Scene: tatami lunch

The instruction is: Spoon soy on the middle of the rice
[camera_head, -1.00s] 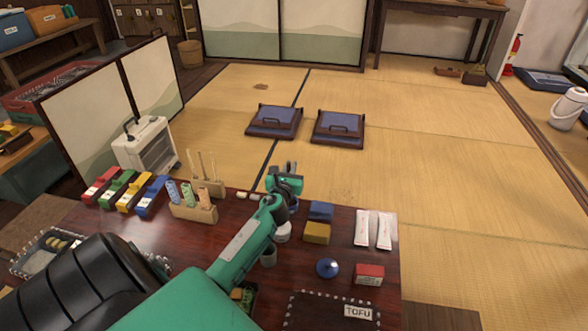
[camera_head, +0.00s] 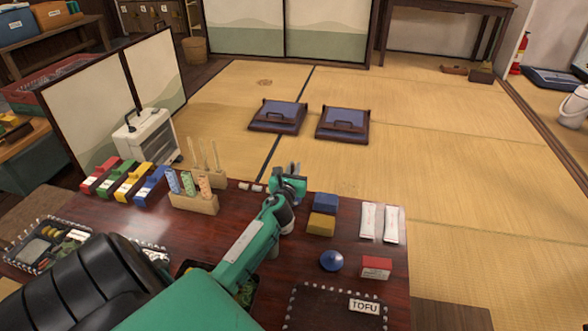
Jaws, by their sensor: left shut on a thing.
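My left gripper (camera_head: 293,170) is over the far middle edge of the dark red table (camera_head: 150,215), pointing away from me. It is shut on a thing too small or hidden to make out. I cannot pick out a spoon or a soy dish for sure. A boxed lunch (camera_head: 22,262) with several foods sits at the table's left, partly behind my arm. Another dark box (camera_head: 246,294) with green food is mostly hidden under my arm. I cannot tell where the rice is. My right gripper is not in view.
Wooden racks (camera_head: 193,203) with upright sticks and tubes stand left of the gripper.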

